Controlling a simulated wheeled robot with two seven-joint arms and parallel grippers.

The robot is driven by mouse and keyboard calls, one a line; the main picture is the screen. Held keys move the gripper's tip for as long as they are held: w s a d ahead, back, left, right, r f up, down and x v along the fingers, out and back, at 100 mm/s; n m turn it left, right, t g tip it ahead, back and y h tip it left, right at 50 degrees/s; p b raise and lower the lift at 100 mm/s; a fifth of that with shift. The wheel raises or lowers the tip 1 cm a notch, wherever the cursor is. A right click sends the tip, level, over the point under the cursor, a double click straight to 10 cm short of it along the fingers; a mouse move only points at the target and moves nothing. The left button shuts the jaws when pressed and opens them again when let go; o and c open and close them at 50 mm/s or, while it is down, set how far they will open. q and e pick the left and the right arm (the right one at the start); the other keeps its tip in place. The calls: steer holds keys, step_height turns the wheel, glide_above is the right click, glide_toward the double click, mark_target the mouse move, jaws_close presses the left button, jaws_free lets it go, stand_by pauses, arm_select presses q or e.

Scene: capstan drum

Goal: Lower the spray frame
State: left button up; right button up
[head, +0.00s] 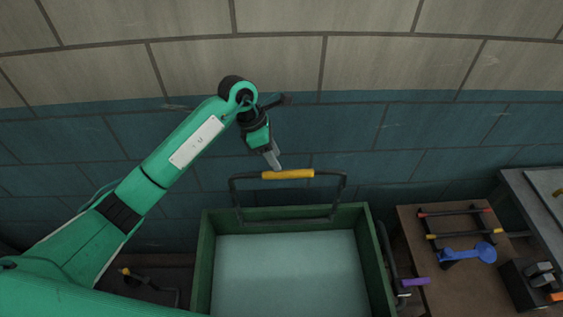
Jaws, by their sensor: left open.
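The spray frame seems to be the dark bar frame (233,192) with a yellow grip (288,174) along its top. It stands up at the back edge of a green box-like basin (208,250) with a pale floor. My left gripper (275,163) is open, its fingers pointing down just above and behind the left part of the yellow grip. Whether the fingers touch the grip cannot be told. My right gripper is not in the view.
A brown table (440,285) at the right holds a blue part (468,254) and dark rods with coloured ends. A crank with a purple handle (415,282) sits at the basin's right side. A tiled wall (400,140) stands behind.

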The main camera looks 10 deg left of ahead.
mark_target(283, 171)
arm_select(q)
steer(key=p+x, duration=0.1)
steer(key=x, duration=0.3)
steer(key=shift+d, duration=0.1)
steer(key=shift+s+d+f, duration=0.1)
steer(key=shift+d+f, duration=0.1)
steer(key=shift+f, duration=0.5)
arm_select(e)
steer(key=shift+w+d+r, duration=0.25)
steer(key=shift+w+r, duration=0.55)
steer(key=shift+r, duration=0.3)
arm_select(q)
jaws_close()
